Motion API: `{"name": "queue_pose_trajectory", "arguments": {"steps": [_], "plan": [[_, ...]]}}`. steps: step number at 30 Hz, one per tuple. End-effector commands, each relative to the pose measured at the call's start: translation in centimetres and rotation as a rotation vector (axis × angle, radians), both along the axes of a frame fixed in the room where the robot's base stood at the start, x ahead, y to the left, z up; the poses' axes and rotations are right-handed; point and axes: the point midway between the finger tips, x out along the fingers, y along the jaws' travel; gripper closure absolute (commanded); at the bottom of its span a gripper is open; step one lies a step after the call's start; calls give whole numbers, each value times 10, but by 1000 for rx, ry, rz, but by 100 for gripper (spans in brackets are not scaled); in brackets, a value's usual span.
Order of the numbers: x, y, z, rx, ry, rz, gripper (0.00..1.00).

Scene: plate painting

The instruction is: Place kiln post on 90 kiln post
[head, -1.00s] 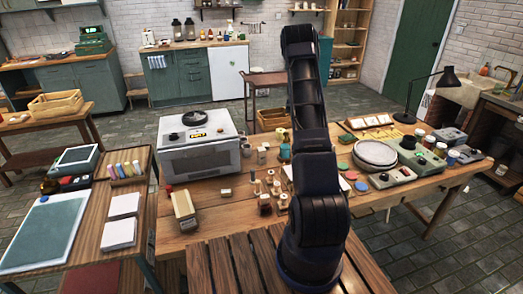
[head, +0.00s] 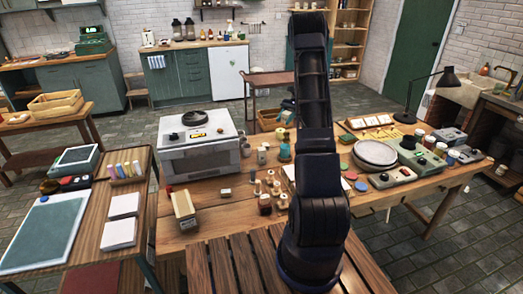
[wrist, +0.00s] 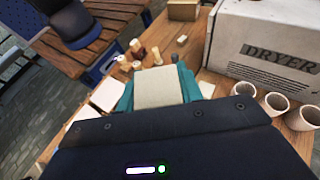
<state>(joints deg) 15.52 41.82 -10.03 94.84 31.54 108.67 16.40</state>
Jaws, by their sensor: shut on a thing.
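My gripper (wrist: 158,82) is shut on a cream kiln post (wrist: 160,92), held between its two teal fingers in the wrist view. The held post hides what lies directly beneath it. A group of small cream and wooden posts (wrist: 136,48) stands on the table just beyond the held post; they also show in the head view (head: 276,188). Which of them is the 90 kiln post I cannot tell. In the head view my arm hides most or all of the gripper.
A white box oven marked DRYER (wrist: 270,45) stands beside the posts; it also shows in the head view (head: 200,158). Several cream cups (wrist: 273,103) stand near it. A round grey disc (head: 376,153) sits right.

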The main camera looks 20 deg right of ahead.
Motion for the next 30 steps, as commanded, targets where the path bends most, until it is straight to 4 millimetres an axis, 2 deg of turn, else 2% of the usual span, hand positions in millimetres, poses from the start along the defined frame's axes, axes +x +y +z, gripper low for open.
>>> {"name": "queue_pose_trajectory", "arguments": {"steps": [9, 18, 24, 30], "plan": [[5, 54, 25, 2, 1, -479, 90], [18, 95, 57, 1, -1, -910, 90], [27, 110, 79, 1, 0, -1146, 90], [32, 116, 95, 0, 0, -1292, 90]]}}
